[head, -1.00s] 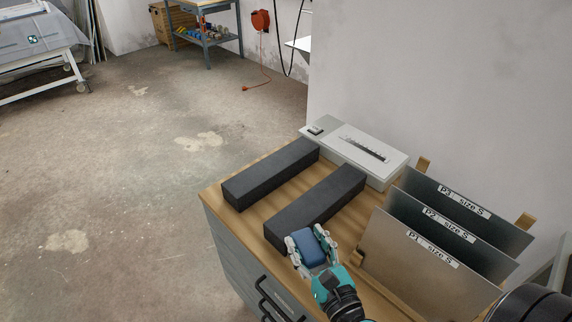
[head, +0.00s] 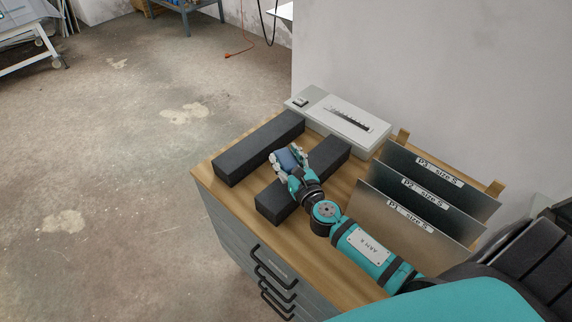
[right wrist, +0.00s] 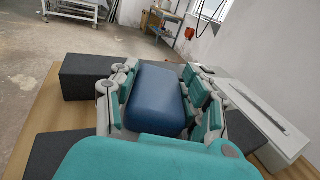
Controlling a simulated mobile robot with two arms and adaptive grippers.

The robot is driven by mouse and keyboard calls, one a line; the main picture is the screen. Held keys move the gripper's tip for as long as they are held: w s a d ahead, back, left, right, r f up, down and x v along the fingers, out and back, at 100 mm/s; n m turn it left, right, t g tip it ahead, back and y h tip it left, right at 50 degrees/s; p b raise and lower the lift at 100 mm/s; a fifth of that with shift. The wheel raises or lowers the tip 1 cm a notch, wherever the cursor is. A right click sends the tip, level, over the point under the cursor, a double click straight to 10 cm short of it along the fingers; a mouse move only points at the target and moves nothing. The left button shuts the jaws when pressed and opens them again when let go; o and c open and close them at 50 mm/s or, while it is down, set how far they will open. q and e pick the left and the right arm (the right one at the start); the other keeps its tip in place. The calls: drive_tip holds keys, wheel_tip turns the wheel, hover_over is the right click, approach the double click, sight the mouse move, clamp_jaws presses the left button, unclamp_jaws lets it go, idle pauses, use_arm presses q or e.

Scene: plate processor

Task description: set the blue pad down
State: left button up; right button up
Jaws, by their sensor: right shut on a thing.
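The blue pad (head: 286,159) is a small rounded block. My right gripper (head: 289,160) is shut on it, with a finger on each side of the pad. In the head view the pad shows over the black bars on the wooden cabinet top. The right wrist view shows the blue pad (right wrist: 156,98) between the fingers of the right gripper (right wrist: 160,95). I cannot tell whether the pad touches a surface below it. My left gripper is not in view.
Two black bars, a left one (head: 240,157) and a right one (head: 322,160), lie on the cabinet top (head: 345,190). A white-grey device (head: 318,108) stands behind them. Upright metal plates (head: 400,225) labelled P1, P2 and P3 stand at the right.

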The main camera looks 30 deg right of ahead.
sight(286, 167)
wheel_tip(286, 167, down, 3)
drive_tip(key=shift+f+b, duration=0.1)
drive_tip(key=shift+b, duration=0.7)
drive_tip(key=shift+f, duration=0.2)
drive_tip(key=o, duration=1.2)
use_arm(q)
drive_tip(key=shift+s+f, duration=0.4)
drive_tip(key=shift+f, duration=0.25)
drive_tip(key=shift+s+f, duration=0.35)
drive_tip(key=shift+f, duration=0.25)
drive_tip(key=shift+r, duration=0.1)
